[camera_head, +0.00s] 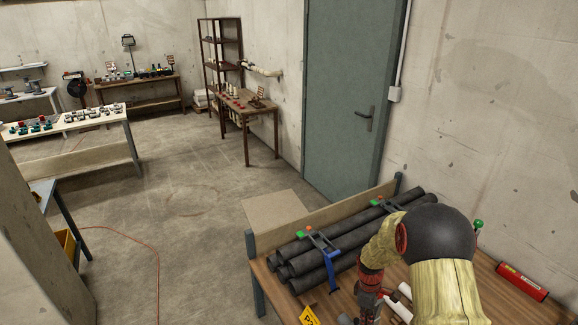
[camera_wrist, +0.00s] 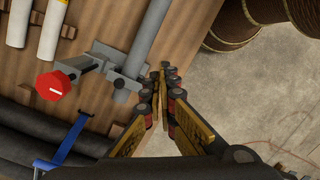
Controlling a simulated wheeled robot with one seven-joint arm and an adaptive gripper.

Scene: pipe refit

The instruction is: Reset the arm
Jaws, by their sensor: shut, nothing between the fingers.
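My arm reaches down over the wooden bench (camera_head: 395,207) at the lower right of the head view. My gripper is shut and empty in the wrist view (camera_wrist: 162,72), its fingertips together. It hangs over the bench edge, close beside a grey pipe piece with a valve (camera_wrist: 120,80). That piece has a red round knob (camera_wrist: 53,86). I cannot tell whether the fingers touch it. In the head view the fingers are mostly hidden by my arm.
Dark pipes (camera_head: 330,240) lie stacked on the bench with a blue strap (camera_head: 328,265). White pipes (camera_wrist: 53,30) lie at the wrist view's upper left. A green door (camera_head: 342,90) stands behind.

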